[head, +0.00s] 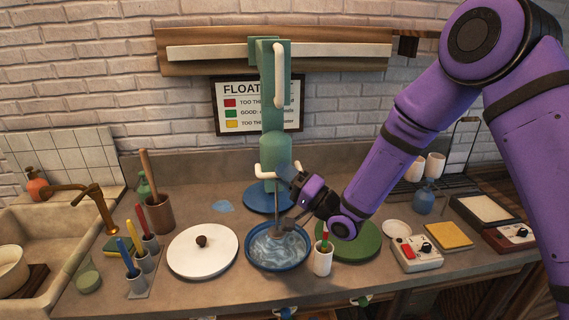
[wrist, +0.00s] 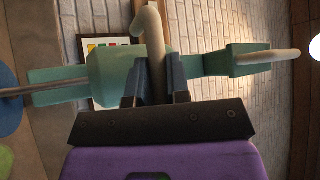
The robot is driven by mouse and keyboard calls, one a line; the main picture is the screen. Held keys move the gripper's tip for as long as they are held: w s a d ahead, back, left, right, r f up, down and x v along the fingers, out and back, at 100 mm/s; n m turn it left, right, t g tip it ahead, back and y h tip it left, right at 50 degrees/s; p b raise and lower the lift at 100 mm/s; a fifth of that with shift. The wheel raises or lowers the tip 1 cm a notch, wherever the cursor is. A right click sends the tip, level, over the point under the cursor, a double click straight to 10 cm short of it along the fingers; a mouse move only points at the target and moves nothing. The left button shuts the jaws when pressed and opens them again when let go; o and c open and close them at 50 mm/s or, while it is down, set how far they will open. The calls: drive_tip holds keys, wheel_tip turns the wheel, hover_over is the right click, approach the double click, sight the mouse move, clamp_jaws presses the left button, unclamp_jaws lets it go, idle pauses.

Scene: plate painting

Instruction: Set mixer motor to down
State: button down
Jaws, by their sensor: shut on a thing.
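The mixer motor (head: 275,149) is a green rounded body on a green upright (head: 270,100) against the back wall. It also shows in the wrist view (wrist: 118,77). A cream handle (wrist: 153,45) curves out from the motor; part of it shows left of my gripper in the head view (head: 263,171). My gripper (head: 284,176) is shut on this handle, one finger on each side of it in the wrist view (wrist: 156,82). A thin shaft (head: 277,212) runs down below the motor toward a blue bowl (head: 249,257) of swirled blue-white liquid; the exact gap is unclear.
A white lid (head: 202,262) lies left of the bowl. A control box (head: 416,254) stands further right. Brush holders (head: 144,262) and a sink are at left.

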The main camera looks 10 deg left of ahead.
drive_tip(key=shift+f, duration=0.6)
drive_tip(key=c, duration=1.1)
unclamp_jaws()
drive_tip(key=v, duration=1)
drive_tip(key=shift+s+d, duration=0.15)
drive_tip(key=shift+d, duration=0.2)
drive_tip(key=shift+f, duration=0.15)
